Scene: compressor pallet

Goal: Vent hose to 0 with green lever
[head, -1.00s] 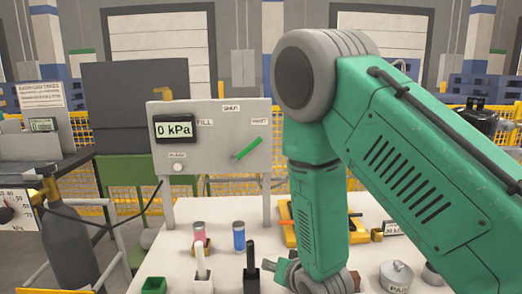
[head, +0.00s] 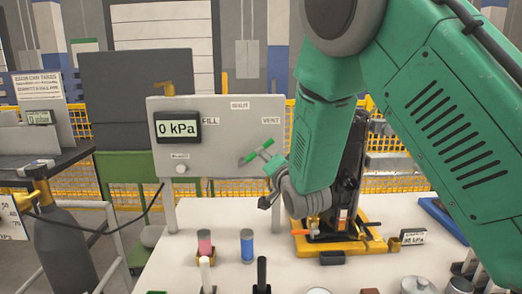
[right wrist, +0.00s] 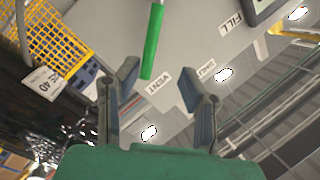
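The green lever (head: 257,152) is on the grey upright panel (head: 230,107), slanting up to the right toward the VENT label (head: 271,121). The panel display (head: 178,128) reads 0 kPa. My right gripper (head: 268,183) is open and empty, just right of and below the lever. In the right wrist view the lever (right wrist: 152,42) comes down from the top, its free end beside the VENT label (right wrist: 158,82) and between the lines of the two open fingers (right wrist: 160,88). No contact is evident. My left gripper is not in view.
A white table (head: 215,262) stands below the panel, holding a red cylinder (head: 205,245), a blue cylinder (head: 247,245) and a yellow-based black fixture (head: 340,242) at right. A gas bottle (head: 66,240) stands at left. Yellow mesh fencing (head: 200,189) runs behind.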

